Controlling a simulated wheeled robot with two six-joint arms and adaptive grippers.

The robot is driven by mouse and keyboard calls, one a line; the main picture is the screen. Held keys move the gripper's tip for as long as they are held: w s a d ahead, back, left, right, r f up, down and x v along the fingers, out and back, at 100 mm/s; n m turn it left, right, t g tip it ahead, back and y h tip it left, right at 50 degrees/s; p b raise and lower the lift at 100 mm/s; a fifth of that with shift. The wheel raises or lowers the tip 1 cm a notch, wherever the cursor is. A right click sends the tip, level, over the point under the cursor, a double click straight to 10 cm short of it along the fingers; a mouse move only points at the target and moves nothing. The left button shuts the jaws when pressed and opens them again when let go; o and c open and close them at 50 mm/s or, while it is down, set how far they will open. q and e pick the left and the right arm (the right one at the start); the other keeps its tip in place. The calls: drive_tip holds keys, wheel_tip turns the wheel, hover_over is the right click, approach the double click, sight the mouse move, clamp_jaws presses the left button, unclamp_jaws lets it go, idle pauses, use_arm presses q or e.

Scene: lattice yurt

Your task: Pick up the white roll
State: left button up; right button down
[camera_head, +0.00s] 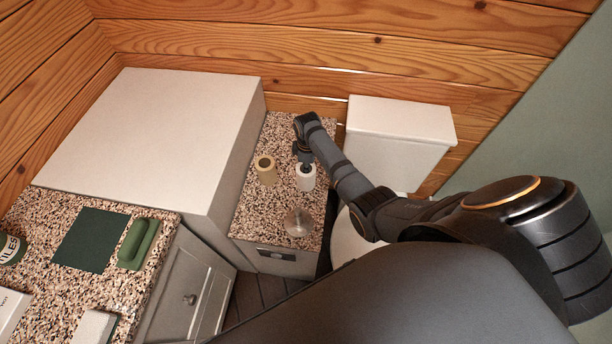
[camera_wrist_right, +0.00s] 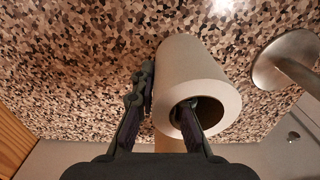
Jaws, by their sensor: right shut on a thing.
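The white roll (camera_head: 306,182) stands on the narrow speckled counter in the head view. In the right wrist view the white roll (camera_wrist_right: 187,62) shows its open end with a dark hollow core. My right gripper (camera_wrist_right: 166,95) is shut on its wall, one finger in the core and the other against the outside. In the head view my right gripper (camera_head: 305,162) reaches down on the roll from above. Whether the roll touches the counter is hard to tell. My left gripper is not in view.
A beige cylinder (camera_head: 265,170) stands just left of the roll. A round metal stand (camera_head: 298,223) is in front; its disc and rod show in the wrist view (camera_wrist_right: 285,60). A white cistern (camera_head: 398,130) is at right, a tall white cabinet (camera_head: 150,125) at left.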

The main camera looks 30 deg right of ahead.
drive_tip(key=shift+r, duration=0.15)
drive_tip(key=shift+r, duration=0.35)
drive_tip(key=r, duration=0.1)
drive_tip(key=r+p, duration=0.1)
drive_tip(key=r, duration=0.1)
drive_tip(key=shift+s+a, duration=0.15)
drive_tip(key=shift+s, duration=0.05)
drive_tip(key=s+a+r, duration=0.6)
drive_tip(key=s+r, duration=0.3)
drive_tip(key=s, duration=0.3)
